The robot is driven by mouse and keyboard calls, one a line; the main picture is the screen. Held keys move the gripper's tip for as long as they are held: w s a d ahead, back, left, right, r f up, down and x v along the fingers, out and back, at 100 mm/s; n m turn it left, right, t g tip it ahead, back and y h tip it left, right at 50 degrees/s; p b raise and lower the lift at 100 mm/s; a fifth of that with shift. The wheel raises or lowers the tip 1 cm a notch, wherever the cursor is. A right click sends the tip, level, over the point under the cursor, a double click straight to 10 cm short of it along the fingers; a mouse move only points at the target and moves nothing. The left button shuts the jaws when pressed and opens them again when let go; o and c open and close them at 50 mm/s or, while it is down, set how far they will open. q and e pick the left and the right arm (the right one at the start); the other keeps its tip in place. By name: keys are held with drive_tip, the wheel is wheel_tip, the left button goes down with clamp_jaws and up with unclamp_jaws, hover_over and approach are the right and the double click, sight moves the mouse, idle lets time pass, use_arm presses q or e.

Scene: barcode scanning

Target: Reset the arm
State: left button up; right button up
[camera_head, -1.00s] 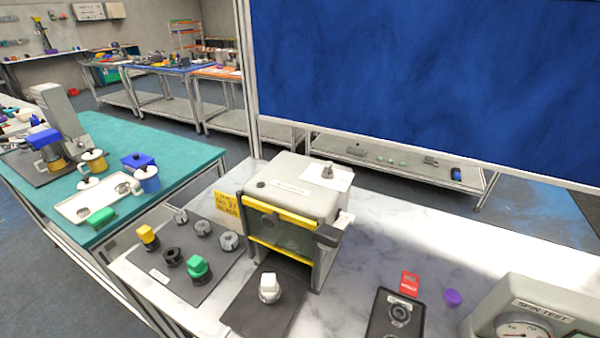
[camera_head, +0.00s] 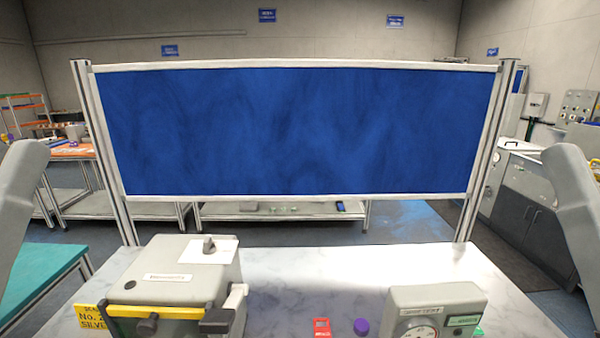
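Grey links of my two arms show at the left and right edges of the head view. Neither gripper is in the frame, so I cannot see whether they are open or shut or what they hold. The marble-topped table (camera_head: 310,275) stands in front of me. On it at the left is a grey box-shaped machine (camera_head: 185,275) with a yellow bar and a dark handle. A grey gauge unit (camera_head: 435,310) with a round dial stands at the right.
A small red item (camera_head: 321,327) and a purple round piece (camera_head: 361,326) lie between the machines. A yellow sign (camera_head: 92,317) is left of the box machine. A blue framed panel (camera_head: 300,130) rises behind the table. A teal table (camera_head: 45,275) is at the left.

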use_arm(q)
wheel_tip(320, 180, up, 36)
drive_tip(key=p, duration=3.3)
drive_tip(key=shift+h+p, duration=0.3)
use_arm(e)
wheel_tip(320, 180, up, 36)
